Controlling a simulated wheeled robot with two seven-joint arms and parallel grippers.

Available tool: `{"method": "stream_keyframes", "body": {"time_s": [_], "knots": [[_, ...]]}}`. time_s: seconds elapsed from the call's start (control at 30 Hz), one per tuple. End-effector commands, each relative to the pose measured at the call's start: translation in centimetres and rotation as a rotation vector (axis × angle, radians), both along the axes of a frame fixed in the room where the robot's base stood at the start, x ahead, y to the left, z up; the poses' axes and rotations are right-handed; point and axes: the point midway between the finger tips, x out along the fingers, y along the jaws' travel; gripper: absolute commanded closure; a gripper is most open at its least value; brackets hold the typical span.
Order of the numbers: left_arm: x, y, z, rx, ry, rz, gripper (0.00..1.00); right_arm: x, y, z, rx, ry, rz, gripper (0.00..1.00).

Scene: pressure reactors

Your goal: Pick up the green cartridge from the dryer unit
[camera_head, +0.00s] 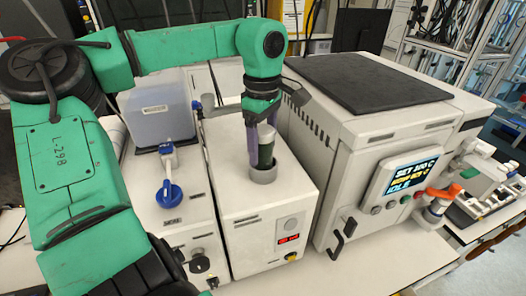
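The dark green cartridge (265,152) stands upright in the round grey holder (264,175) on top of the white dryer unit (245,208). My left gripper (262,150) reaches down over it from above. One purple finger lies along the cartridge's left side; the other finger is mostly hidden. The fingers are at the cartridge, but I cannot tell whether they press on it. The cartridge's lower end is hidden inside the holder. My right gripper is not in view.
A large white reactor unit (350,145) with a black top and a lit screen (398,180) stands close on the right. A white unit with a blue valve (169,190) and a clear tank (157,108) stands on the left. Bare bench (385,262) shows in front.

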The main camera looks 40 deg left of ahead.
Motion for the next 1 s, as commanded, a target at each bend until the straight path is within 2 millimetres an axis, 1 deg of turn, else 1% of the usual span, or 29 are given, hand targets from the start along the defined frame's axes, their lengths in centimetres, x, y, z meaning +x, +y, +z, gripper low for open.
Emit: {"method": "stream_keyframes", "body": {"time_s": [0.03, 0.07, 0.1, 0.17, 0.2, 0.47, 0.57, 0.67, 0.77, 0.87, 0.9, 0.97, 1.0], "knots": [[0.0, 0.0, 0.0, 0.000, 0.000, 0.000, 0.49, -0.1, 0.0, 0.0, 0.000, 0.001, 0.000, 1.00], [0.0, 0.0, 0.0, 0.000, 0.000, 0.000, 0.60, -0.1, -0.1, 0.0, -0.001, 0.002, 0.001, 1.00], [0.0, 0.0, 0.0, 0.000, 0.000, 0.000, 0.75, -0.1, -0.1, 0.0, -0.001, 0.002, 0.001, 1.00], [0.0, 0.0, 0.0, 0.001, 0.000, 0.000, 0.98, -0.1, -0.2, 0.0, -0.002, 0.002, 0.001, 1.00], [0.0, 0.0, 0.0, 0.001, 0.000, 0.000, 1.00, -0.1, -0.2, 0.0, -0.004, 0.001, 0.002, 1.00], [0.0, 0.0, 0.2, 0.001, -0.001, 0.001, 1.00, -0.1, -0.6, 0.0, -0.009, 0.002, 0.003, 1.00], [0.1, 0.1, 0.8, 0.004, -0.002, 0.001, 1.00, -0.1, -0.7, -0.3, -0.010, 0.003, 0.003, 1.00], [0.1, 0.1, 2.2, 0.004, -0.003, 0.001, 1.00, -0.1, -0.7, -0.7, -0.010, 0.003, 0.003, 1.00], [0.1, 0.1, 4.4, 0.006, -0.004, 0.003, 1.00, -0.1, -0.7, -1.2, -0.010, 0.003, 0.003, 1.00], [0.1, 0.1, 7.6, 0.005, -0.006, 0.004, 1.00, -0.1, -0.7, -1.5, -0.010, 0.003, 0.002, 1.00], [0.1, 0.0, 9.1, 0.005, -0.007, 0.004, 1.00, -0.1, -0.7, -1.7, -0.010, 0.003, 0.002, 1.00], [0.1, 0.0, 11.6, 0.005, -0.006, 0.004, 1.00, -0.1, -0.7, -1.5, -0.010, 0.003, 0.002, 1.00], [0.1, 0.0, 13.3, 0.006, -0.005, 0.005, 1.00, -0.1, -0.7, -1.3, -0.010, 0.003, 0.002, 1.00]]}}
